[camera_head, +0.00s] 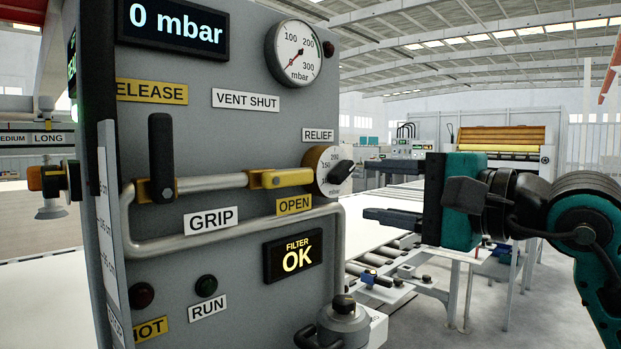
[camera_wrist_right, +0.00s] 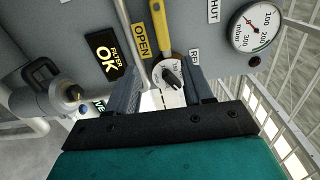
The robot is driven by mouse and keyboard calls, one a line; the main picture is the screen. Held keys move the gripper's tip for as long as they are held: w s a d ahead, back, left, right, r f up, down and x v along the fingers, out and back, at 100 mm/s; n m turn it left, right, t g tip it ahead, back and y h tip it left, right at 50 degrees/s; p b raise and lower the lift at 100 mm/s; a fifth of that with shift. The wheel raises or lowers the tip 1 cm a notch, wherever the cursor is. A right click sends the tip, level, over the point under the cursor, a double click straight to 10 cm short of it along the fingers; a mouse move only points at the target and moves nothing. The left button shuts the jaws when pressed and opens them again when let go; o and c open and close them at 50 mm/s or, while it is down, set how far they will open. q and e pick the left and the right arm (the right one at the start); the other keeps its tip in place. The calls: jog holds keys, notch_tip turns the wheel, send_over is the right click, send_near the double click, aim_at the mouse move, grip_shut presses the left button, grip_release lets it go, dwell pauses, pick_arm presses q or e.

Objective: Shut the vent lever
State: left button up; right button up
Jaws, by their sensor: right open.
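The vent lever (camera_head: 285,178) is a yellow handle on a brass valve in the horizontal pipe of the grey panel. It lies level along the pipe, pointing right, just above the yellow OPEN label (camera_head: 294,205). The VENT SHUT label (camera_head: 246,100) is higher up. In the right wrist view, the lever (camera_wrist_right: 158,22) shows beyond the fingers. My right gripper (camera_head: 368,190) is open and empty, to the right of the lever and apart from it, its fingers pointing left at the panel. In its wrist view, the relief knob appears between the fingertips. My left gripper is not in view.
The relief knob (camera_head: 335,171), with a black handle, sits close to the lever's right end. A black upright lever (camera_head: 161,158) stands left on the same pipe, above GRIP. A pipe bend (camera_head: 338,225) runs below. A pressure gauge (camera_head: 294,53) is above. A roller conveyor (camera_head: 385,270) stands behind.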

aim_at(304, 178)
jog(key=p+x, duration=0.1)
jog(key=x, duration=0.6)
jog(key=p+x, duration=0.1)
jog(key=x, duration=0.3)
jog(key=shift+w+a+r+p, duration=0.1)
jog(key=shift+w+r+p, duration=0.1)
jog(key=shift+r+p, duration=0.1)
jog(key=shift+w+a, duration=0.35)
jog(key=shift+a, duration=0.05)
jog(key=shift+w+f, duration=0.1)
jog(key=shift+c, duration=0.4)
